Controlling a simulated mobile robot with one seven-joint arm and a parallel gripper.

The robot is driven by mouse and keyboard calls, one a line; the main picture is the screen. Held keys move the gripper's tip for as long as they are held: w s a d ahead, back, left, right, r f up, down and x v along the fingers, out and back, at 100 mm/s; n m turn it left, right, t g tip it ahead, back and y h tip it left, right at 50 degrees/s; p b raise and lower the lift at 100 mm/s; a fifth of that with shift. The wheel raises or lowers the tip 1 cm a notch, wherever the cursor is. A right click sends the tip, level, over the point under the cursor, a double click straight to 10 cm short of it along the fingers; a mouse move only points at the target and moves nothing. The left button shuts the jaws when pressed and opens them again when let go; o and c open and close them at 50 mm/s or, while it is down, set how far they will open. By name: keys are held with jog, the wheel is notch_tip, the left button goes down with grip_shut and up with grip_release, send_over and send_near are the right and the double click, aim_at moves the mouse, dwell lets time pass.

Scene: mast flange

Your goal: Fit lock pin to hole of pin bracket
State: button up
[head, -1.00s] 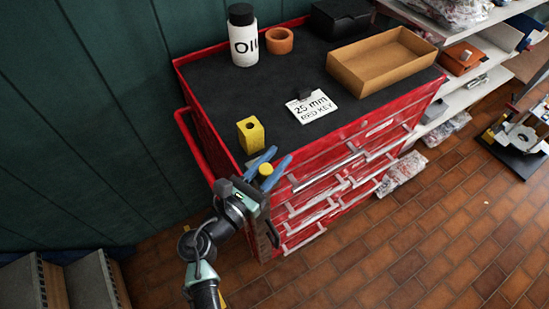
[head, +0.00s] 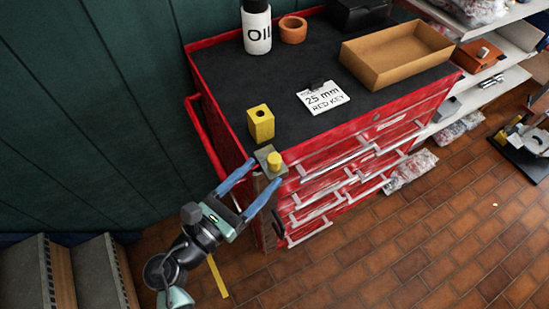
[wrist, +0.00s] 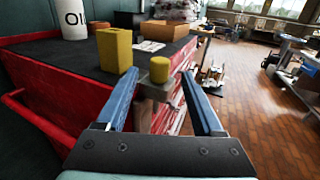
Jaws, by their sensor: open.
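The lock pin, a short yellow cylinder (head: 274,159), stands upright on the grey pin bracket (head: 262,155) at the near corner of the red cabinet. In the wrist view the pin (wrist: 159,70) sits on top of the bracket (wrist: 152,92). The bracket's hole does not show, and how deep the pin sits cannot be told. My gripper (head: 264,174) is open and empty, its blue fingers spread. Its tips are just short of the bracket, with the pin ahead between them in the wrist view (wrist: 161,72).
A yellow block with a hole (head: 261,124) stands on the cabinet's black top (head: 225,75), close behind the bracket. A label card (head: 322,97), open cardboard box (head: 395,58), oil bottle (head: 257,30) and orange ring (head: 293,29) are farther back. Free floor lies at right.

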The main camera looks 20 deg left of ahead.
jog(key=shift+v, duration=2.3)
